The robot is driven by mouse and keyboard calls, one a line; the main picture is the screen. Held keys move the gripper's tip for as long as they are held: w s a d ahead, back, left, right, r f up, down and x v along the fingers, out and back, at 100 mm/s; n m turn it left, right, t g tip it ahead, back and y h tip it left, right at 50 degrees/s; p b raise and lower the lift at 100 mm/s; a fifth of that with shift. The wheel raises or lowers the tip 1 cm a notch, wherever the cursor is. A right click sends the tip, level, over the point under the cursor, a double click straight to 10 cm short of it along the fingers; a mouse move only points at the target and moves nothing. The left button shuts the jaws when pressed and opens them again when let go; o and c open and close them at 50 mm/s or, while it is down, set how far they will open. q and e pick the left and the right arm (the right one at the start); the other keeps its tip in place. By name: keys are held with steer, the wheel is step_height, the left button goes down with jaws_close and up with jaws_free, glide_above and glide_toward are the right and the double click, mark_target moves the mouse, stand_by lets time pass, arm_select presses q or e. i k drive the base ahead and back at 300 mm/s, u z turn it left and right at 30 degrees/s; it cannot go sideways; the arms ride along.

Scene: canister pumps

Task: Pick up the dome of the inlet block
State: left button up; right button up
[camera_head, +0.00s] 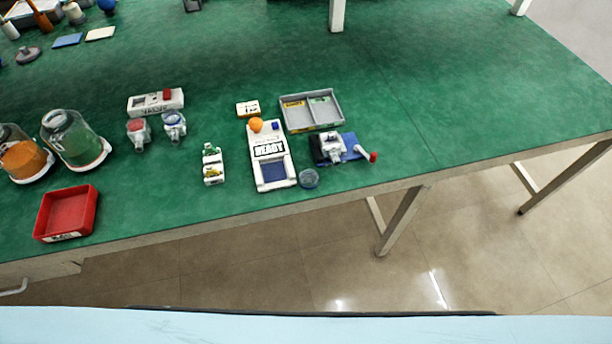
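A small clear, bluish round piece (309,178), which looks like the dome, rests on the green table near its front edge. It is just right of the lower corner of a white device marked READY (269,150). A grey-and-white block (329,148), which may be the inlet block, stands behind it beside a blue piece (352,142) and a red-tipped handle (372,156). The block's details are too small to tell. Neither of my grippers is in view.
A grey two-part tray (338,106) lies behind the block. A small white-and-green unit (213,169), two jars (70,140) (20,158) and a red tray (50,228) are to the left. The table (480,100) is clear to the right.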

mark_target(309, 178)
steer(key=u, duration=0.55)
steer(key=k, duration=1.2)
steer(key=z, duration=0.4)
steer(key=i, duration=0.8)
steer(key=z, duration=0.7)
